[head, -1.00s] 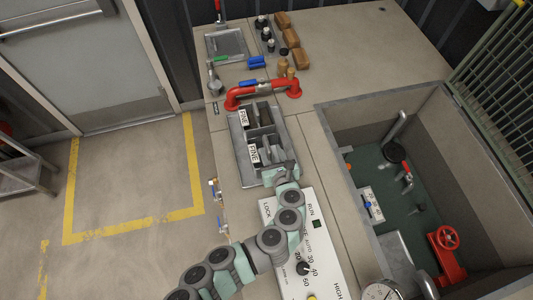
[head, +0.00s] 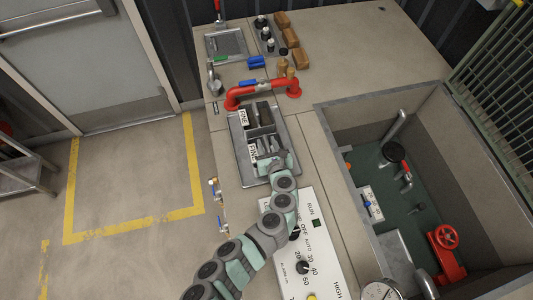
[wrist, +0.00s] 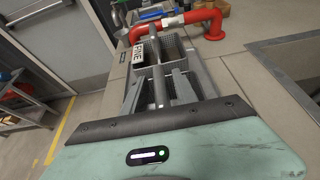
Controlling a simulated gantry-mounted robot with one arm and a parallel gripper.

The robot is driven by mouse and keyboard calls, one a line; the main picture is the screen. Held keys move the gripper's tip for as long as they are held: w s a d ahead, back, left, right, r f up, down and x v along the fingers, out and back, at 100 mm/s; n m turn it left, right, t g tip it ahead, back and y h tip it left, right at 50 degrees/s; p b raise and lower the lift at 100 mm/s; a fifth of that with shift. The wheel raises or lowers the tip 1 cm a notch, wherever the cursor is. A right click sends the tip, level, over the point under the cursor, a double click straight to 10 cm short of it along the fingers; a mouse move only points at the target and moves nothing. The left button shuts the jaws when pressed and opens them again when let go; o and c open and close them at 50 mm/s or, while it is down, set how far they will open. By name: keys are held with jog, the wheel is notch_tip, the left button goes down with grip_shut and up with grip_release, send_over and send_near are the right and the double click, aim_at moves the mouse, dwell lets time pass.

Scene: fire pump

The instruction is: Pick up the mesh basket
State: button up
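A grey two-part mesh basket (head: 268,113) with a central bar stands in a metal tray (head: 283,133) on the counter, with white FINE labels on its left side. The wrist view shows its perforated walls (wrist: 176,53) and the bar running away from me. My gripper (head: 264,158) is over the near part of the basket. In the wrist view its two grey fingers (wrist: 157,88) stand apart, with the bar appearing between them. I cannot tell whether they touch it. My gripper and wrist hide the near end of the basket.
A red pipe (head: 262,90) crosses just behind the tray. A white control panel (head: 318,245) with a knob lies in front, under my arm. The counter at far right is clear.

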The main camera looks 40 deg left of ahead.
grip_shut()
dwell(1.2)
